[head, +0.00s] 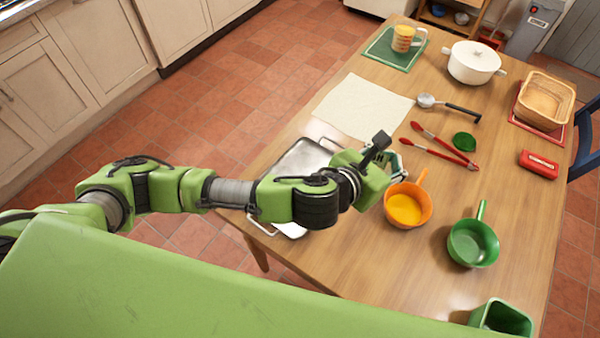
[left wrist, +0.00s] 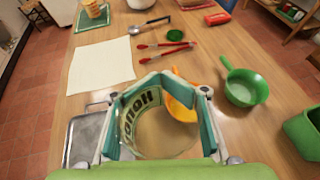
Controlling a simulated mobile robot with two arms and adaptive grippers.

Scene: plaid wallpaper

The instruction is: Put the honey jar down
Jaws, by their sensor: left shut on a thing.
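The honey jar (left wrist: 150,140) sits between the teal-padded fingers of my left gripper (left wrist: 160,115), with its lettered label facing the camera in the left wrist view. The fingers are shut on its sides. In the head view my left gripper (head: 388,163) is over the near left part of the table, between the metal tray and the orange pan, and hides most of the jar. I cannot tell whether the jar's base touches the table. My right gripper is not in view.
A metal tray (head: 300,160) lies left of the gripper. An orange pan (head: 404,209) is close on the right, a green pan (head: 473,243) beyond it. Red tongs (head: 440,152) and a cream cloth (head: 362,107) lie farther back. Bare wood (head: 370,260) shows in front.

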